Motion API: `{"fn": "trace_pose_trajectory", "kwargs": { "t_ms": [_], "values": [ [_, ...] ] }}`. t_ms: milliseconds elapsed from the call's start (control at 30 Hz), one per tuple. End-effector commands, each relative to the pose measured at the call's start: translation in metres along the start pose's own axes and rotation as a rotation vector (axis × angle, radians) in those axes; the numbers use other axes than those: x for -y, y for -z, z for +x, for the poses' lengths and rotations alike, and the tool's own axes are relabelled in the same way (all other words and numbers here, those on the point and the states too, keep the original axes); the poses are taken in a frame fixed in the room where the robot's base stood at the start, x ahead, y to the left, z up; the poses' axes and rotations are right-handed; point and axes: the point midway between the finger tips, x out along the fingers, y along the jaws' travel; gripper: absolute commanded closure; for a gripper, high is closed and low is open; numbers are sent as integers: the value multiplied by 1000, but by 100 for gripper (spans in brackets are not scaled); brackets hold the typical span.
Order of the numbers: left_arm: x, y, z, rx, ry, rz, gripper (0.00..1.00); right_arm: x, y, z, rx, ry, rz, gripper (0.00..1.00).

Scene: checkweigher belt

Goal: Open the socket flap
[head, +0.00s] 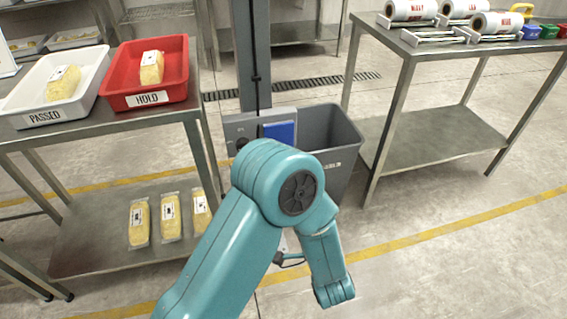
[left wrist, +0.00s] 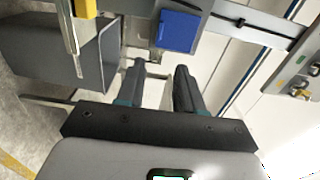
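The blue socket flap (head: 280,132) sits on a grey box (head: 240,128) on a grey column, just above my teal arm in the head view. It looks flat against the box. In the left wrist view the flap (left wrist: 178,30) is a blue square at the top centre. My left gripper (left wrist: 158,70) is open, with its two dark fingers apart and nothing held between them. The fingertips lie just below the flap in that picture, with no contact visible. My teal arm hides the left gripper in the head view. My right gripper is in neither view.
A grey bin (head: 342,140) stands right beside the box. At left, a table holds a white PASSED tray (head: 20,100) and a red HOLD tray (head: 185,80). At right, a steel table (head: 430,60) holds film rolls. Floor at lower right is clear.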

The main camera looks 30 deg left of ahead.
Motion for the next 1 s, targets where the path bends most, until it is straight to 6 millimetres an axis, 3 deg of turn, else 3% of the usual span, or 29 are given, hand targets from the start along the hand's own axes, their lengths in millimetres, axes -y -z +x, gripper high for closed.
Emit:
{"fn": "trace_pose_trajectory", "kwargs": {
  "t_ms": [167, 600, 800, 1000],
  "values": [
    [-1, -2, 27, 8, 2, -2, 64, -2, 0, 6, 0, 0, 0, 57],
    [-1, 0, 126, 8, 2, -3, 64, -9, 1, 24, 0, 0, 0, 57],
    [-1, 0, 151, 5, 1, 0, 64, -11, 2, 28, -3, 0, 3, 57],
    [1, 0, 157, 4, 1, 0, 64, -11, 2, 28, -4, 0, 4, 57]
  ]
}}
